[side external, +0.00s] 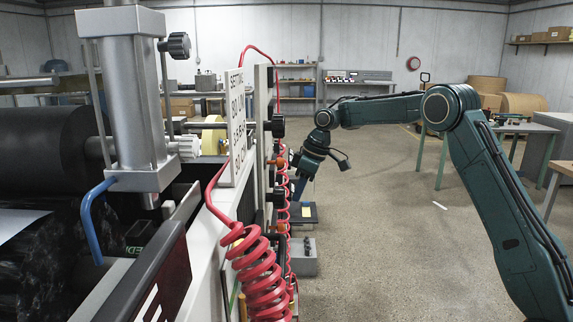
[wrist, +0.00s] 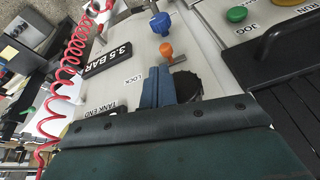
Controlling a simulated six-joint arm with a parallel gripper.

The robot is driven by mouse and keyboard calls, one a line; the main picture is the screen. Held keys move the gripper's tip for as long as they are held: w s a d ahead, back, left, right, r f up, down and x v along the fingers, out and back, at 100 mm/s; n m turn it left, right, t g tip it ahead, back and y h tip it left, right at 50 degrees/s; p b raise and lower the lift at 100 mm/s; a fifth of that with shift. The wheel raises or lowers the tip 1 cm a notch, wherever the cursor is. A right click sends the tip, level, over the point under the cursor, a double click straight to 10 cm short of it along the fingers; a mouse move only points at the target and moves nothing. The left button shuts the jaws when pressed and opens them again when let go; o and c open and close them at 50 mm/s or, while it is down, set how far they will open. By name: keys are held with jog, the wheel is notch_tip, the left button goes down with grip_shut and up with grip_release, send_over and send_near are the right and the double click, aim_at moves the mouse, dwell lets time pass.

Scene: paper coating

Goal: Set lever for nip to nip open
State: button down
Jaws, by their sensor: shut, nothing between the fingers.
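My gripper (side external: 298,193) hangs beside the machine's front panel in the side view, pointing down. In the wrist view its blue-grey fingers (wrist: 157,86) are together and hold nothing. They lie over the panel beside a black round knob (wrist: 187,84) and the LOCK label; contact cannot be told. An orange knob on a metal stem (wrist: 166,50) is just beyond the fingertips. A blue knob or lever (wrist: 160,22) is farther up the panel. No readable label shows which control is the nip lever. Orange parts (side external: 281,161) show near the gripper in the side view.
A coiled red hose (side external: 262,270) hangs along the panel and also shows in the wrist view (wrist: 75,50). The floor (side external: 400,230) right of the machine is largely clear.

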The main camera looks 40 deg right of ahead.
jog(key=w+d+f, duration=0.3)
jog(key=f, duration=0.7)
jog(key=w+d+f+n+y, duration=0.1)
jog(key=w+d+f, duration=0.2)
jog(key=f, duration=0.7)
jog(key=shift+d+f+g+y, duration=0.15)
jog(key=shift+d+g+y, duration=0.15)
jog(key=shift+d+g, duration=0.15)
jog(key=shift+w, duration=0.1)
jog(key=s+x, duration=0.2)
jog(key=x, duration=1.1)
jog(key=shift+w+a+f, duration=0.3)
jog(key=shift+w+a, duration=0.05)
jog(key=shift+a, duration=0.05)
